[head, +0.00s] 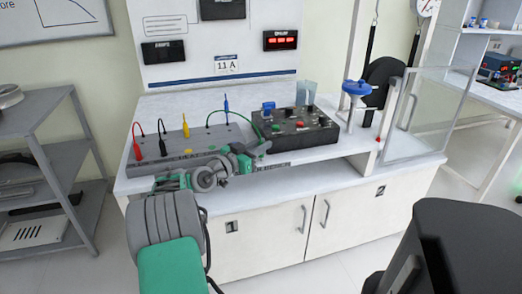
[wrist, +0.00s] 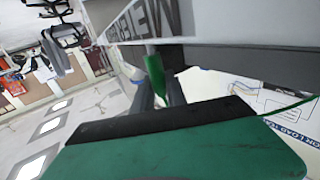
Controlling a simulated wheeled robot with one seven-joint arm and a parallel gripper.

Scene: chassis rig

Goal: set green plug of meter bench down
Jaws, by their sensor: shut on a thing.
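The meter bench's long grey block (head: 205,142) stands on the white bench top, with red, black, yellow and blue plugs along it. Its lettered side fills the top of the wrist view (wrist: 250,62). My gripper (head: 264,147) is at the block's right end, in front of the black control box (head: 318,138). In the wrist view my gripper (wrist: 159,88) is shut on the green plug (wrist: 154,72), close beside the block. The plug's tip and any contact are hidden. In the head view the plug cannot be made out; a green lead (head: 232,114) arcs towards my gripper.
A blue-topped stand (head: 356,92) and a clear glass panel (head: 415,115) are at the bench's right. A panel with red digits (head: 281,40) rises behind. A grey shelf rack (head: 45,165) stands at left. The bench's front right strip is clear.

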